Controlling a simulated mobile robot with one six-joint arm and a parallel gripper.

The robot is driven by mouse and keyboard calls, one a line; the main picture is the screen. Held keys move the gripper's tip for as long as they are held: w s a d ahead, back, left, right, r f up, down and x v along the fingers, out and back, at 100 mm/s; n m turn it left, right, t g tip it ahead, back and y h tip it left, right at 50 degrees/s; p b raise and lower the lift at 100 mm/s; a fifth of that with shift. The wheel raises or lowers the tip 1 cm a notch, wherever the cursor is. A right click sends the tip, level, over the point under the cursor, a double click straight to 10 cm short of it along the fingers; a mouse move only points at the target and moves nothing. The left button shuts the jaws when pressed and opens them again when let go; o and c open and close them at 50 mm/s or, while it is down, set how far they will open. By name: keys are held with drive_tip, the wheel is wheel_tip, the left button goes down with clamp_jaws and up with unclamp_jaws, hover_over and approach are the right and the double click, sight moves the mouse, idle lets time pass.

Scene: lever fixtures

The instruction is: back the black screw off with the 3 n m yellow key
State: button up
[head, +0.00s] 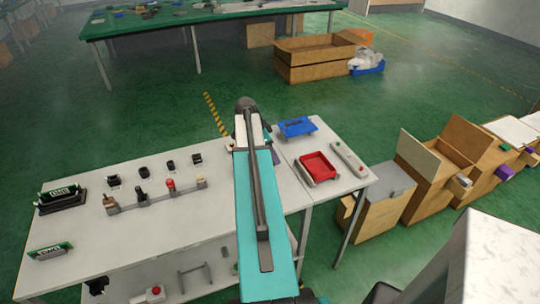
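A grey rail (156,194) on the white table carries several small upright fixtures: a tan and grey one (110,204), a dark one (142,197), a red-topped one (171,187) and a pale one (202,182). Behind it stands a row of small black pieces (143,173). I cannot tell which of these, if any, is the black screw. I cannot make out a yellow key. My teal arm reaches up the middle of the picture over the table. My gripper cannot be made out; the arm appears to hide it.
Black and green units with white labels (61,196) stand at the table's left. A red tray (318,166), a blue tray (297,127) and a grey bar with coloured buttons (348,159) are at the right. Wooden boxes (378,200) stand beyond.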

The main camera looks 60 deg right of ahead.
wheel_tip(320, 180, up, 9)
drive_tip(key=b, duration=0.2)
drive_tip(key=shift+f, duration=0.2)
idle(0.4)
drive_tip(key=shift+s, duration=0.1)
idle(0.4)
